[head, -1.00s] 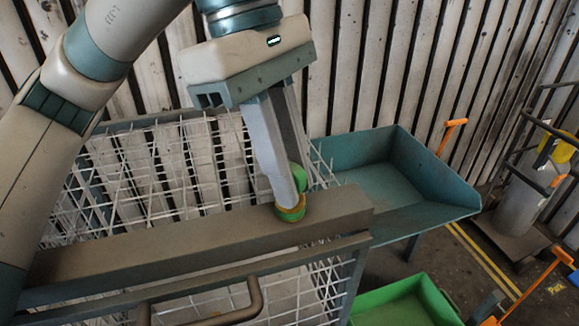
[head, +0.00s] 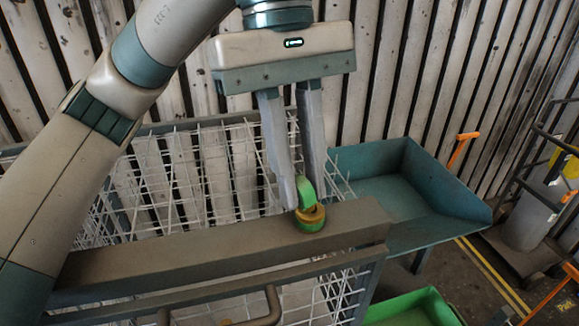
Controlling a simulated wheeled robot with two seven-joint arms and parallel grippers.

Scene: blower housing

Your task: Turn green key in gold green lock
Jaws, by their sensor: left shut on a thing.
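The green key (head: 306,190) stands in the gold green lock (head: 311,217), which sits on top of the brown beam near its right end. The lock shows a gold ring over a green base. My left gripper (head: 304,196) comes down from above with its two long grey fingers at the key, and it is shut on the key's upper part. The key's lower end is partly hidden in the lock. My right gripper is not in view.
The brown beam (head: 200,243) runs along a white wire cage (head: 200,175). A teal tray (head: 385,195) stands to the right, with a green bin (head: 410,308) below it. A slatted wall is behind. A handle (head: 240,315) is in front.

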